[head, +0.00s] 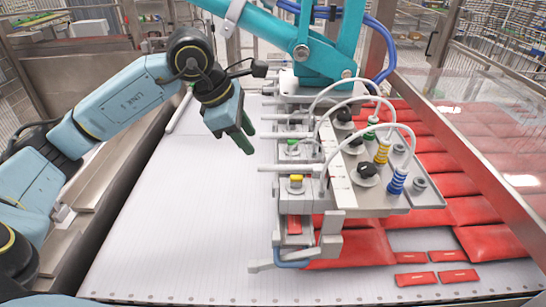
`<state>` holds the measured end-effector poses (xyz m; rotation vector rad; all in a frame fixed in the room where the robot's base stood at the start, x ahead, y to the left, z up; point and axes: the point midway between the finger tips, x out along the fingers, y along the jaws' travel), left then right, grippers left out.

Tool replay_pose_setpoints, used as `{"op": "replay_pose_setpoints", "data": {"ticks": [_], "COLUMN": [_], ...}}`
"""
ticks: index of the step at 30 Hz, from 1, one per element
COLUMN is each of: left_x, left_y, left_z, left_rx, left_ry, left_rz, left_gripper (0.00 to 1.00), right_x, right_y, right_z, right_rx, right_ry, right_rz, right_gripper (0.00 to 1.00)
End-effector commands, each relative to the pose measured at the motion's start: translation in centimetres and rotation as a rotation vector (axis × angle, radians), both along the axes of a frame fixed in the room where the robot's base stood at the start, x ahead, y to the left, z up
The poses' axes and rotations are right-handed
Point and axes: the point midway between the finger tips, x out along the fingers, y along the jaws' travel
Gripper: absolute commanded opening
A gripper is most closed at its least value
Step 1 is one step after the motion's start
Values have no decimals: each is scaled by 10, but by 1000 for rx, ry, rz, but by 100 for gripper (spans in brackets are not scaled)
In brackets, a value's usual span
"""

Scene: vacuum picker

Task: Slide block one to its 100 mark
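The picker's metal plate (375,201) carries a pale scale strip (337,170), black knobs and coloured springs. Along its left side sit grey sliding blocks, one with a yellow top (296,181) nearest me and one with a green top (292,147) farther back. I cannot read which is block one, nor the scale's figures. My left gripper (245,142) hangs over the white belt, left of the blocks and apart from them, its green fingers pointing down and right. The fingers overlap in this view, so their gap cannot be told. My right gripper is out of view.
A teal arm (316,46) stands above the picker. White hoses (340,88) arch over the plate, and pale rods (275,168) stick out left from the blocks. Red packs (492,242) lie right of the picker. The white belt (190,215) is clear on the left.

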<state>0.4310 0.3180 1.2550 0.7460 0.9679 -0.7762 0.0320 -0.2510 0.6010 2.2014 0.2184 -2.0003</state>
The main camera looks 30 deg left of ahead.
Motion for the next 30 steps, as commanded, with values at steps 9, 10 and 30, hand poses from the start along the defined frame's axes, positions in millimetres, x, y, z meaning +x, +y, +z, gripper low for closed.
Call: {"op": "replay_pose_setpoints", "data": {"ticks": [9, 10, 30], "left_x": [24, 25, 35], "left_y": [-19, -19, -24], "left_z": [-59, -63, -85], "left_rx": [-4, -3, -1], "left_ry": [2, 2, -1], "left_rz": [-3, -3, -3], "left_gripper": [38, 38, 22], "right_x": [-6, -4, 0], "right_y": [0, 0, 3], "right_z": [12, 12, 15], "right_rx": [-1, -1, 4], "right_ry": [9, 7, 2], "right_rz": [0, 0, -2], "right_gripper": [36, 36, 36]}}
